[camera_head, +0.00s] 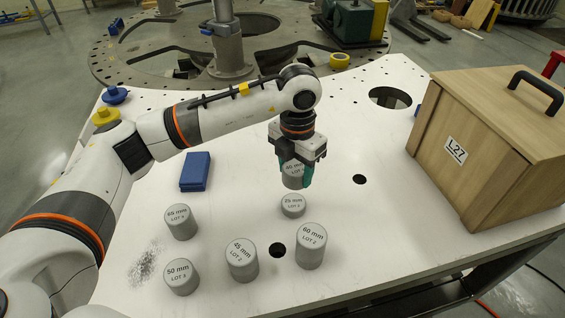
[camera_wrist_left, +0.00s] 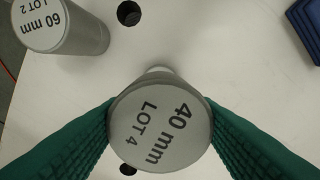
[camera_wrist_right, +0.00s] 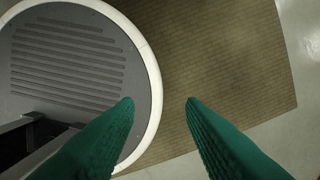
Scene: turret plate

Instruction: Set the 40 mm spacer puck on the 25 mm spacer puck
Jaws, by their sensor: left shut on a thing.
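The 40 mm puck (camera_head: 293,180) is a grey cylinder with its label facing up. My left gripper (camera_head: 295,172) is shut on it and holds it above the table. The left wrist view shows the 40 mm puck (camera_wrist_left: 160,125) between the green fingers. The 25 mm puck (camera_head: 292,206) stands upright on the white table just below and in front of the held puck in the head view. In the left wrist view it is mostly hidden behind the held puck. My right gripper (camera_wrist_right: 160,103) is open and empty over the floor; it is not seen in the head view.
The 60 mm (camera_head: 311,247), 45 mm (camera_head: 242,260), 50 mm (camera_head: 181,277) and 65 mm (camera_head: 181,222) pucks stand nearby on the table (camera_head: 345,220). A blue box (camera_head: 196,171) lies left. A wooden box (camera_head: 480,150) stands right. The table has several dark holes.

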